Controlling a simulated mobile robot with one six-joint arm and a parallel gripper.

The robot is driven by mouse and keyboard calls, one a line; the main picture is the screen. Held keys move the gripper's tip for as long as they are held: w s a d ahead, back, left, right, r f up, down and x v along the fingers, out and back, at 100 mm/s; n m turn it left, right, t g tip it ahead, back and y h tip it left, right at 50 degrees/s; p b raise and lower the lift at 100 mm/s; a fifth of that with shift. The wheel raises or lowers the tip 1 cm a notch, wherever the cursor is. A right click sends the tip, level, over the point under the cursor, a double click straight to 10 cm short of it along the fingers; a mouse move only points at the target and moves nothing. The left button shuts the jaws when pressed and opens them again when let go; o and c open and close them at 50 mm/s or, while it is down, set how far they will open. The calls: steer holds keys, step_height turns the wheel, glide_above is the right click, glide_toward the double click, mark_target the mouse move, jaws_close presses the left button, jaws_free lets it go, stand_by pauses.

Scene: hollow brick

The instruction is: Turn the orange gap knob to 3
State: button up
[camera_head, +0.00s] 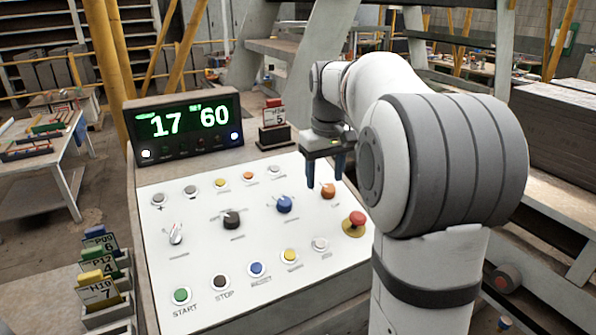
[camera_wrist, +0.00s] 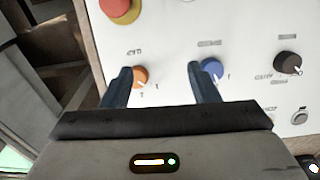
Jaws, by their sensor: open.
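The orange knob (camera_head: 328,191) is on the upper right of the white sloped panel (camera_head: 205,265), right of the blue knob (camera_head: 284,205). Its pointer and scale numbers are too small to read. My gripper (camera_head: 324,182) hangs open and empty over the panel by the orange knob. In the wrist view the orange knob (camera_wrist: 140,77) shows just inside the left finger of my gripper (camera_wrist: 160,70), which hides its left edge. The right finger overlaps the left edge of the blue knob (camera_wrist: 212,71). I cannot tell how high the fingertips are above the panel.
A red mushroom button (camera_head: 355,221) on a yellow base is close to the orange knob. A black knob (camera_head: 232,219) and several push buttons share the panel. A display (camera_head: 188,125) reads 17 and 60. A card holder (camera_head: 275,125) showing 5 stands behind. Number cards (camera_head: 98,287) are at left.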

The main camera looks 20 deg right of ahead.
glide_above(329, 187)
steer(key=shift+s+a+r+g, duration=0.15)
steer(key=shift+s+r+g, duration=0.15)
steer(key=shift+r, duration=0.15)
steer(key=shift+w+f, duration=0.1)
steer(key=shift+w, duration=0.1)
step_height(329, 187, down, 8)
steer(key=shift+r+p, duration=0.25)
steer(key=shift+p, duration=0.1)
steer(key=shift+c, duration=0.3)
